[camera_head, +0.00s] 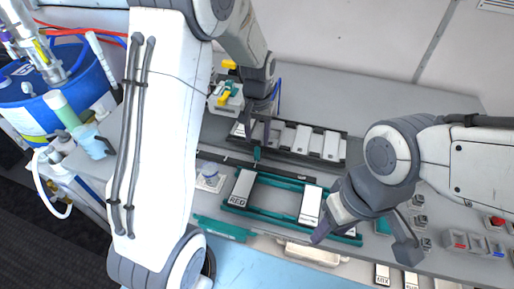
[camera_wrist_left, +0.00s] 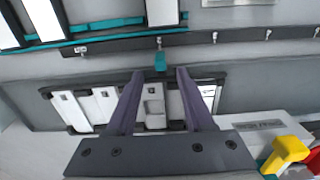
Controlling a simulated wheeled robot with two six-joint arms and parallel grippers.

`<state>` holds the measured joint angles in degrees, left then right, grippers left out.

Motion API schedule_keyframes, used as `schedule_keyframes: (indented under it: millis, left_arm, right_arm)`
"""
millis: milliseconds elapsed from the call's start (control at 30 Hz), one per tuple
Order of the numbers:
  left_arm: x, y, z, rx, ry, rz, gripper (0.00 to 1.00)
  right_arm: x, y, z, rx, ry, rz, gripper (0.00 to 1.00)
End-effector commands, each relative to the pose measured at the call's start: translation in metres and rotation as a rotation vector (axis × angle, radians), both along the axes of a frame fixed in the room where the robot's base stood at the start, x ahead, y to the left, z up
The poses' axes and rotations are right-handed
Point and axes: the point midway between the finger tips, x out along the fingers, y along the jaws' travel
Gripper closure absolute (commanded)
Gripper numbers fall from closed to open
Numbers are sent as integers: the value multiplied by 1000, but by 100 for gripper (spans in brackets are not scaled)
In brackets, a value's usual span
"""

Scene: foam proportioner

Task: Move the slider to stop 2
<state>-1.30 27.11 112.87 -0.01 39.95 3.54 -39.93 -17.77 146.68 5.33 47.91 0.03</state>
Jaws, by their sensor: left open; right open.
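A small teal slider tab (camera_head: 257,154) sits on a long dark rail (camera_head: 290,175) that runs across the bench. In the left wrist view the slider tab (camera_wrist_left: 160,62) hangs below the rail (camera_wrist_left: 240,38), under one of several small metal pegs. No stop numbers are readable. My left gripper (camera_head: 258,132) is above and behind the rail, pointing down. In the left wrist view its two fingers (camera_wrist_left: 158,74) are apart, with the tab in line with the gap near the tips; I cannot tell contact. My right gripper (camera_head: 362,238) is open and empty over the right of the teal frame.
A row of white panels (camera_head: 302,138) lies behind the rail. A teal frame (camera_head: 268,211) with "RED" and other white plates lies in front. Yellow-handled valves (camera_head: 225,97) stand behind left. A blue drum (camera_head: 30,105) is far left; button boxes (camera_head: 475,242) are at right.

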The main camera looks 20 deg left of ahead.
Motion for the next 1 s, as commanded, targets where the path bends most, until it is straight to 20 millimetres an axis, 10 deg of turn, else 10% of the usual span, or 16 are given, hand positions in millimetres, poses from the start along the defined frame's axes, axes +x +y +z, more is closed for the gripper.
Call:
schedule_keyframes:
  millis: [300,800,1000]
  left_arm:
    - [0,0,38,0,-1,0,48]
    - [-1,-1,40,0,1,-3,48]
    - [-40,-50,62,-14,-14,-133,48]
  right_arm:
    - [0,0,-6,0,0,0,50]
    - [0,0,-6,0,0,0,50]
    - [0,0,-5,0,0,0,50]
